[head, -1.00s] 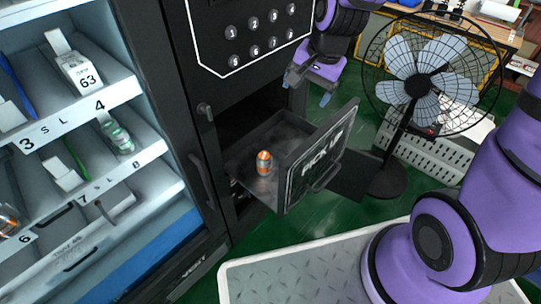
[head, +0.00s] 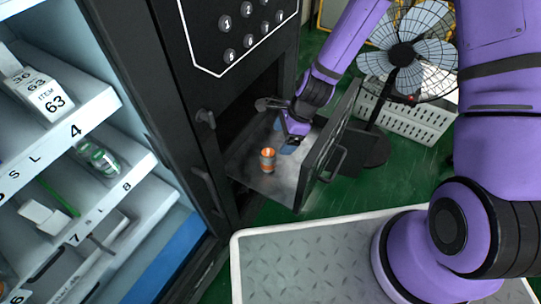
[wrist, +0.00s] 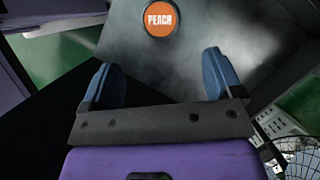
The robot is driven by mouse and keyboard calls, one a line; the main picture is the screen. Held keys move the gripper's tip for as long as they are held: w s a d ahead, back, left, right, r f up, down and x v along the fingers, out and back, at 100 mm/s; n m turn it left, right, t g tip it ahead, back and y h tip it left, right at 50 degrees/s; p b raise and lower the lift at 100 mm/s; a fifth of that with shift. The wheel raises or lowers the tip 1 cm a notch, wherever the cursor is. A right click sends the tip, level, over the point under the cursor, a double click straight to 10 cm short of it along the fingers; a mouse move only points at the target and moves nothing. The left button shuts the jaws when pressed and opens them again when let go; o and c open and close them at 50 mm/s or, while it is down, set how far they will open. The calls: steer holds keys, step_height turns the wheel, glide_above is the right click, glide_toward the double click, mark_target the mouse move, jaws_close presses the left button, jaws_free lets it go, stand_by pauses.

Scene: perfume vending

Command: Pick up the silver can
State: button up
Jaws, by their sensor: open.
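The silver can (head: 267,161) has an orange band and an orange top and stands upright in the open pickup drawer (head: 290,188). In the wrist view the can (wrist: 161,18) shows from above as a round orange top reading "PEACH". My gripper (head: 284,138) is over the drawer, behind and to the right of the can in the head view. In the wrist view my gripper (wrist: 158,70) has its two blue fingers wide apart and nothing between them. The can lies beyond the fingertips, between their lines, and is not touched.
The black vending machine (head: 150,100) rises at the left of the drawer, with stocked shelves (head: 65,130). The drawer's front panel (head: 335,130) stands up on its right. A fan (head: 402,55) and a white crate (head: 415,118) are behind. A grey metal plate (head: 320,255) is in front.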

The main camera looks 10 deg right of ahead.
mark_target(274, 152)
steer(key=x, duration=0.5)
steer(key=shift+f, duration=0.15)
steer(key=shift+a+x, duration=0.15)
steer(key=shift+x, duration=1.35)
steer(key=shift+a+x, duration=0.1)
steer(key=shift+x, duration=1.35)
steer(key=c, duration=1.1)
steer(key=shift+w+r, duration=0.1)
steer(key=shift+r, duration=0.15)
